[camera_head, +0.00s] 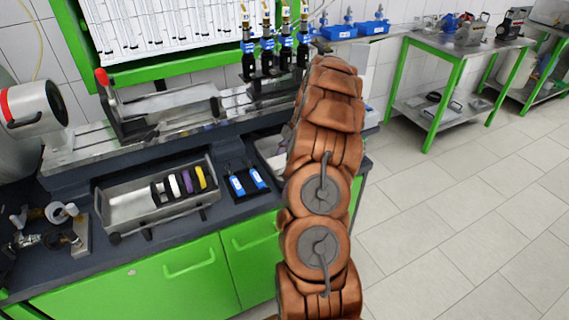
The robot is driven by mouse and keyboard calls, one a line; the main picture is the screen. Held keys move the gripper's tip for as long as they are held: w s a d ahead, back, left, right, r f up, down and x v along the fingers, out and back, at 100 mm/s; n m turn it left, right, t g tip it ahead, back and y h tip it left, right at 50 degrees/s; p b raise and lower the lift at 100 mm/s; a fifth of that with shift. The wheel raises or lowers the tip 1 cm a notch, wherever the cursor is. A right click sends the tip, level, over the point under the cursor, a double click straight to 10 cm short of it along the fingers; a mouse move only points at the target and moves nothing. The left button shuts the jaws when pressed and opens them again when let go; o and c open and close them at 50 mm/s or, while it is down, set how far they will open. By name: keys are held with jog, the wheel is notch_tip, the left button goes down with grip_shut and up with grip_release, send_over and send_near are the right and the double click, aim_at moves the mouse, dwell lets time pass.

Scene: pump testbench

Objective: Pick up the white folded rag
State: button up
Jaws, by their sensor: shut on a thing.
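I cannot make out the white folded rag in the head view. My brown arm runs upright through the middle right of the picture and bends away at the top. My gripper does not show; it is hidden behind the arm or out of the picture. A metal tray (268,150) on the bench is partly covered by my arm, so its contents are mostly hidden.
On the dark bench, a metal tray (130,207) holds several coloured rings. Two blue-labelled items (246,180) lie beside it. Fittings (55,225) lie at the left. Green-legged side tables (440,90) stand behind, right. The tiled floor (460,210) at right is clear.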

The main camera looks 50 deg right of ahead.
jog(key=shift+r, duration=0.1)
jog(key=shift+c, duration=0.2)
notch_tip(320, 180, up, 10)
jog(key=b, duration=0.3)
jog(key=o, duration=0.6)
jog(key=c, duration=0.3)
jog(key=shift+s, duration=0.15)
jog(key=shift+c, duration=0.4)
